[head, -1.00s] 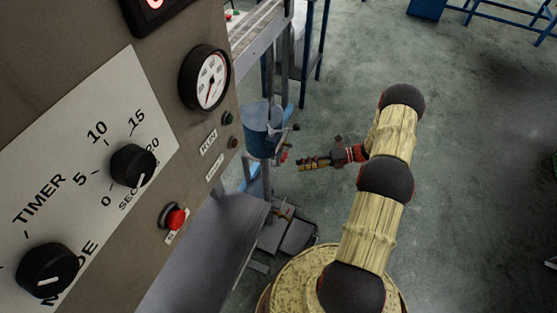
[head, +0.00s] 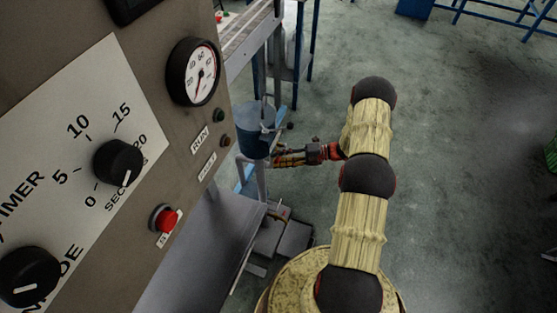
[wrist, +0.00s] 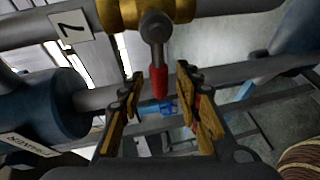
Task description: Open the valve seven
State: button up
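Valve seven is marked by a white tag (wrist: 72,26) with a 7 in the wrist view. Beside the tag is its brass body (wrist: 120,12), with a grey lever (wrist: 155,28) that ends in a red grip (wrist: 158,82). My gripper (wrist: 158,95) is open, with one finger on each side of the red grip; I see gaps on both sides. In the head view my gripper (head: 272,156) reaches left to just below a blue tank (head: 255,128). The valve is too small or hidden to make out there.
A grey-blue cylinder (wrist: 40,105) with a label stands left of my gripper in the wrist view, and a grey pipe (wrist: 240,72) runs behind the fingers. In the head view a control panel (head: 80,120) fills the left. Open floor (head: 470,150) lies to the right.

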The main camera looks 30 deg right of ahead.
jog(key=shift+w+a, duration=0.1)
jog(key=shift+a, duration=0.05)
jog(key=shift+c, duration=0.8)
grip_shut()
